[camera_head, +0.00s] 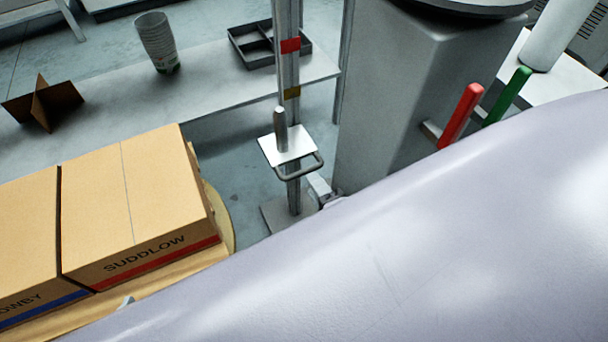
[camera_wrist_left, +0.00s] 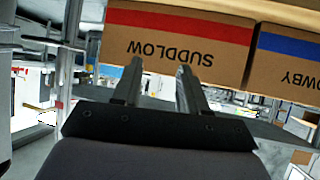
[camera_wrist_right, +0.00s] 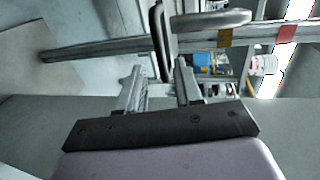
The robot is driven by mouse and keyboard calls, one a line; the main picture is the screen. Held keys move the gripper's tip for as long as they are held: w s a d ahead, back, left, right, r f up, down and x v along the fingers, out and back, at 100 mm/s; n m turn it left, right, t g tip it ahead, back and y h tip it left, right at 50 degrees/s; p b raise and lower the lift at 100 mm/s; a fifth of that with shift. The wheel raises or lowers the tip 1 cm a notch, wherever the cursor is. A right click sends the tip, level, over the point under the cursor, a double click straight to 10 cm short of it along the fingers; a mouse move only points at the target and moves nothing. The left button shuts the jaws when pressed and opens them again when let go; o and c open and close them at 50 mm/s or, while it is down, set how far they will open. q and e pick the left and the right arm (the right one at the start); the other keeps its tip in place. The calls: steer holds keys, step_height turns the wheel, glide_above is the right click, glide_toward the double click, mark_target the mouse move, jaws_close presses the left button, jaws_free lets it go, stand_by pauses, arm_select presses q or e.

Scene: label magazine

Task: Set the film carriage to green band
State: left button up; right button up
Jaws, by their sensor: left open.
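The film carriage is a white plate (camera_head: 287,146) with a grey pin on top and a loop handle (camera_head: 300,168) at its front. It sits on an upright mast (camera_head: 294,75) below a yellow band (camera_head: 292,92) and a red band (camera_head: 290,45). I see no green band on the mast. My right gripper (camera_head: 319,185) is just below and right of the handle. In the right wrist view the right gripper (camera_wrist_right: 160,64) is open, with the handle (camera_wrist_right: 165,70) between its fingers. My left gripper (camera_wrist_left: 156,65) is open in front of the SUDDLOW box (camera_wrist_left: 180,45).
Cardboard boxes (camera_head: 95,205) stand on a wooden surface at left. A grey table behind holds a cup stack (camera_head: 156,42), a dark divided tray (camera_head: 250,57) and a cardboard cross (camera_head: 42,103). A grey cabinet (camera_head: 385,90) stands right of the mast, near red and green bars (camera_head: 507,96).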

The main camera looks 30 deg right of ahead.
mark_target(304, 170)
steer(key=shift+b+x, duration=0.8)
steer(key=shift+x, duration=2.5)
jaws_close()
